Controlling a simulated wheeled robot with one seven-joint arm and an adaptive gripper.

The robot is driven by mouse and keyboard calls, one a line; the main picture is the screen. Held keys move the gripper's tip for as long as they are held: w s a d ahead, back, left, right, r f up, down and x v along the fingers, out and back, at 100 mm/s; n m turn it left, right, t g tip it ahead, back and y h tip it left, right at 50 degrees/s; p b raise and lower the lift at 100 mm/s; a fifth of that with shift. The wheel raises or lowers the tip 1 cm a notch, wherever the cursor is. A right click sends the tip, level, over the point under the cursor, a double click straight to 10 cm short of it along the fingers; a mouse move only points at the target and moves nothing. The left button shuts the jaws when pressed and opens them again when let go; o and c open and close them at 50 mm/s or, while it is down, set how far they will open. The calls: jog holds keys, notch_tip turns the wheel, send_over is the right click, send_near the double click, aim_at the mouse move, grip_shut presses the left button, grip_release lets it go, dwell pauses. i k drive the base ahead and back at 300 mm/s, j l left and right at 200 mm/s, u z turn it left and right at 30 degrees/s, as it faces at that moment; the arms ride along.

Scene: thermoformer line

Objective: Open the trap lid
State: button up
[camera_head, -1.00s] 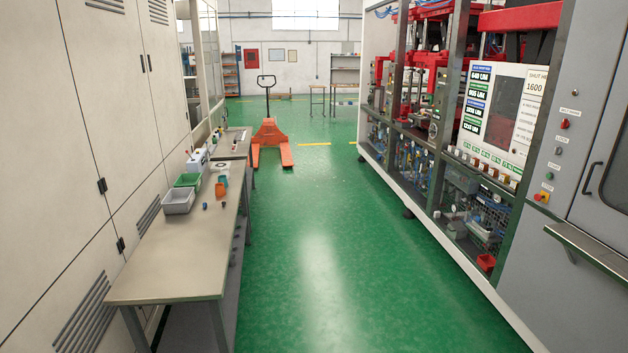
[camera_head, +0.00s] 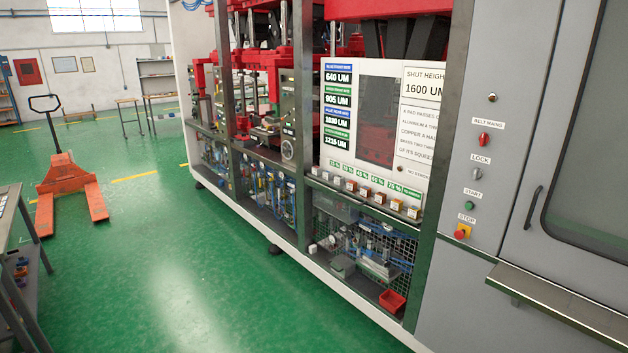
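I cannot pick out the trap lid for certain in this view. The lower bay of the machine (camera_head: 318,258) holds small grey fittings and pipework behind and beside a wire mesh. A grey box-like part (camera_head: 342,266) and a red open bin (camera_head: 392,300) sit low in that bay. These parts are small, and I cannot tell whether any of them is the trap or its lid. My gripper is not in view.
A white panel (camera_head: 340,150) with labels stands above a row of small blocks. A grey cabinet (camera_head: 470,270) with switches and a protruding shelf (camera_head: 560,305) is at right. An orange pallet truck (camera_head: 68,180) and a bench (camera_head: 12,235) are left. Green floor (camera_head: 150,270) between is clear.

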aim_at(340, 260)
jog(key=i+z, duration=0.1)
jog(key=i, duration=2)
jog(key=i+j+z, duration=0.1)
jog(key=i+z, duration=0.35)
jog(key=i+j+z, duration=0.3)
jog(key=i+z, duration=0.15)
jog(key=i, duration=0.15)
